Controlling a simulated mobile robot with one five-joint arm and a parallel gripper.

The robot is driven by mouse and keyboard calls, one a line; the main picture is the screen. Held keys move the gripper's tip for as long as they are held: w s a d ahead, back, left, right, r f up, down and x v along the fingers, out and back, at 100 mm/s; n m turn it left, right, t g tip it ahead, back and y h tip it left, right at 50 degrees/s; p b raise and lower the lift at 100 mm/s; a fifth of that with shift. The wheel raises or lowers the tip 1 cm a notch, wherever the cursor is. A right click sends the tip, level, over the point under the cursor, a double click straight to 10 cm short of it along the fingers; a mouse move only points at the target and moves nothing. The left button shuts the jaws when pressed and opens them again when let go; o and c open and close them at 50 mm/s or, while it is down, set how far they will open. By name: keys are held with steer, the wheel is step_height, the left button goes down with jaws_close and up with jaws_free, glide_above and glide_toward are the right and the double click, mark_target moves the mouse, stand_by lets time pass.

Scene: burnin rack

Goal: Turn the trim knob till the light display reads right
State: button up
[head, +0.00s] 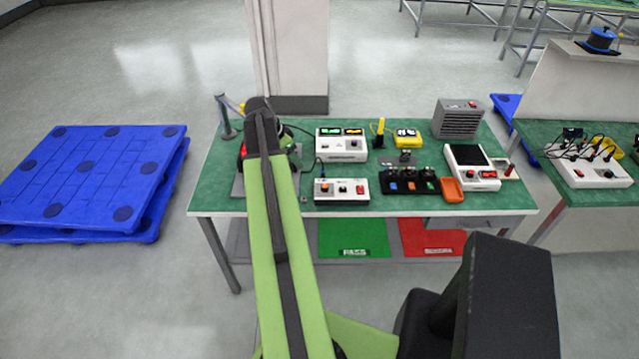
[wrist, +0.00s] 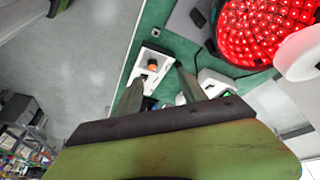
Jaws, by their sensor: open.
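A white control box (head: 341,198) sits at the bench's front edge, with an orange knob (head: 324,188), a dark control and a red switch. In the wrist view the box (wrist: 143,82) and its orange knob (wrist: 152,67) show just beyond my gripper (wrist: 160,76), whose two fingers are apart with nothing seen held. A round lamp of lit red dots (wrist: 262,28) fills the wrist view's upper right. In the head view my arm hides my gripper and most of the lamp's area. A white unit (head: 342,149) behind has green and yellow lit displays (head: 354,131).
A black strip (head: 408,188) with coloured blocks, an orange tray (head: 452,190), a grey vented box (head: 460,118) and a white unit with a dark panel (head: 470,160) stand to the right on the green bench (head: 380,207). Blue pallets (head: 85,180) lie on the floor left.

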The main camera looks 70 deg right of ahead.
steer(key=s+d, duration=0.2)
steer(key=s, duration=0.2)
steer(key=b, duration=1.6)
glide_toward(325, 186)
steer(key=shift+m, duration=0.4)
steer(key=x, duration=0.8)
steer(key=shift+d+f, duration=0.1)
steer(key=shift+f, duration=0.25)
steer(key=shift+r, duration=0.1)
jaws_close()
